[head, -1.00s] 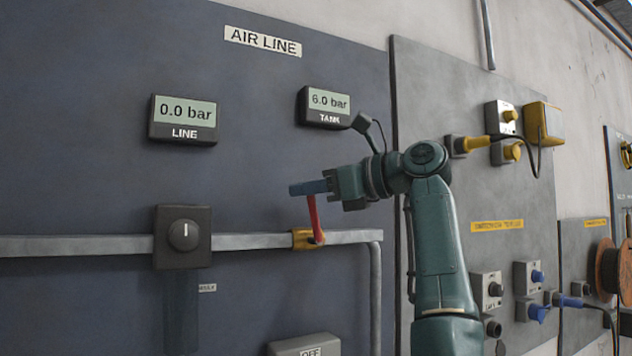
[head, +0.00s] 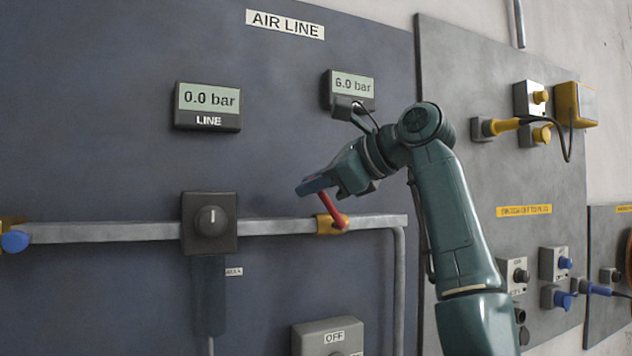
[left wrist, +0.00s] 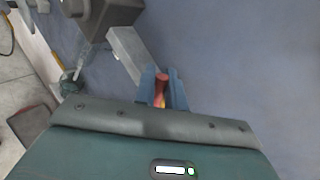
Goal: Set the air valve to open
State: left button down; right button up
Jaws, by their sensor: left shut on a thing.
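The air valve is a yellow fitting (head: 326,226) on the grey pipe, with a red lever (head: 333,210) that leans up and to the left in the head view. My left gripper (head: 314,186) is shut on the upper end of the lever. In the left wrist view the red lever (left wrist: 161,88) shows between the two blue fingers. The lever's tip is hidden by the fingers in the head view. The LINE display (head: 208,107) reads 0.0 bar and the TANK display (head: 352,87) reads 6.0 bar. My right gripper is not in view.
A black box with a knob (head: 211,221) sits on the pipe (head: 275,227) left of the valve. A grey OFF box (head: 328,338) is below. A blue-handled yellow fitting (head: 14,241) is at the far left. A grey panel (head: 480,185) with plugs stands right.

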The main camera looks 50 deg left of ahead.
pick_arm(q)
jog(key=c, duration=1.5)
grip_release()
jog(key=shift+c, duration=0.2)
jog(key=v, duration=1.3)
jog(key=shift+d+p, duration=0.15)
jog(key=shift+p, duration=0.3)
